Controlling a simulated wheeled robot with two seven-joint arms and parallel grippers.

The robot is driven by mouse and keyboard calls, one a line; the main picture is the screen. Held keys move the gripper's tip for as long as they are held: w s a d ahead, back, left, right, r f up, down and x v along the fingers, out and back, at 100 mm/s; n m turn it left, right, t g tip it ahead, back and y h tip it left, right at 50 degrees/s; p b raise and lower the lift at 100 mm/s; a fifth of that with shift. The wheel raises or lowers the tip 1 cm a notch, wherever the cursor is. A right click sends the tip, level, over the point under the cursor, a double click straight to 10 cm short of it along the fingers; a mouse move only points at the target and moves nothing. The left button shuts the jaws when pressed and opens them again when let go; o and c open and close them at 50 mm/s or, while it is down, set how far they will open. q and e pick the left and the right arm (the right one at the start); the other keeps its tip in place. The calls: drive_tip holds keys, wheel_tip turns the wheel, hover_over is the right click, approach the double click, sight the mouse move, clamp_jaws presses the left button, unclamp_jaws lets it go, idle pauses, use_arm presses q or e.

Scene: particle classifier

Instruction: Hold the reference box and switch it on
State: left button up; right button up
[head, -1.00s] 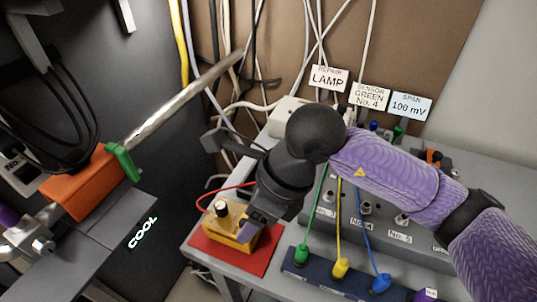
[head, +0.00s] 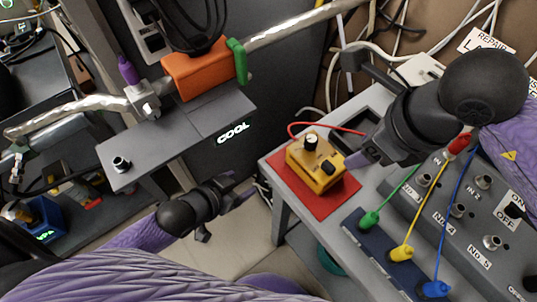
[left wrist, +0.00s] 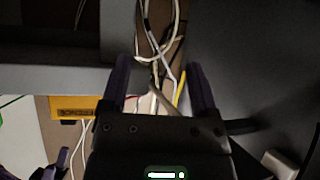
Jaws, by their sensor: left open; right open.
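A yellow box edge with dark lettering also shows in the left wrist view (left wrist: 75,108). My right gripper (head: 362,157) is open, with a purple finger at or beside the box's right side; contact cannot be told and its other finger is hidden. My left gripper (head: 240,197) is open and empty, left of and below the mat, off the bench edge.
A red wire (head: 345,127) runs from the box. A dark blue strip (head: 385,255) with green, yellow and blue plugs lies right of the mat, before a grey panel (head: 470,225). A dark cabinet marked COOL (head: 233,133) with an orange block (head: 200,75) stands left.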

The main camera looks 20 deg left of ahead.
sight(306, 144)
use_arm(q)
drive_tip(key=d+r+m+t+h, duration=0.1)
drive_tip(key=d+r+m+h, duration=0.45)
drive_tip(key=r, duration=0.85)
drive_tip(key=w+d+f+n, duration=0.1)
drive_tip(key=w+d, duration=0.1)
drive_tip(key=w+d+n, duration=0.1)
drive_tip(key=w+d, duration=0.2)
drive_tip(key=w+d+f+n+y, duration=0.1)
drive_tip(key=w+d, duration=0.1)
drive_tip(key=w, duration=0.1)
drive_tip(key=shift+d+f+t, duration=0.25)
drive_tip(key=shift+f+t, duration=0.05)
drive_tip(key=shift+f, duration=0.05)
clamp_jaws()
idle(1.0)
